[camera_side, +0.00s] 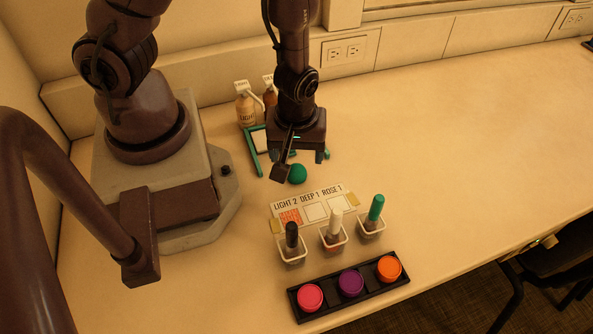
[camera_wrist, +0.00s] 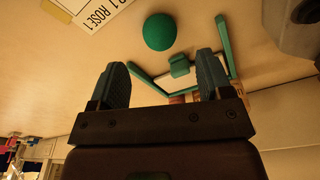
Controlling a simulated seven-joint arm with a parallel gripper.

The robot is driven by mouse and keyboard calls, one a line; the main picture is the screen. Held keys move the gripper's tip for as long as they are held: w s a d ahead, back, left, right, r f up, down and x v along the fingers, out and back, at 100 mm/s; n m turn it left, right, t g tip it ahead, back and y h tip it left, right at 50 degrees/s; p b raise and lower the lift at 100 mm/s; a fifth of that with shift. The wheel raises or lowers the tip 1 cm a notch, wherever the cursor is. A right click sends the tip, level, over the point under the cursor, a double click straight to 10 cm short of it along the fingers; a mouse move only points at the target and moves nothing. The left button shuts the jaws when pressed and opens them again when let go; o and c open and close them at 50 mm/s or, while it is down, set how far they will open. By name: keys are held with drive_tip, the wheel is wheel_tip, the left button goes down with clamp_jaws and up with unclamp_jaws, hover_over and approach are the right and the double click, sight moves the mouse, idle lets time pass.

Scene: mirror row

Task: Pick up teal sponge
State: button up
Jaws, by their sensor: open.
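The teal sponge (camera_side: 297,174) is a small round ball on the table, just in front of my gripper (camera_side: 306,153). In the wrist view the sponge (camera_wrist: 160,31) lies beyond the fingertips, roughly centred between them and apart from them. My gripper (camera_wrist: 165,75) is open, with its two fingers spread and nothing between them. In the side view my wrist hides part of the teal-framed stand behind.
A teal-framed stand (camera_side: 254,153) and two bottles (camera_side: 247,106) are behind the gripper. A label card (camera_side: 315,207), small cups with brushes (camera_side: 334,239) and a black tray (camera_side: 375,294) of coloured pots are in front. The table's right side is clear.

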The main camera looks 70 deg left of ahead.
sight(296, 168)
drive_tip(key=shift+a+f, duration=0.2)
drive_tip(key=shift+f, duration=2.6)
drive_tip(key=c, duration=1)
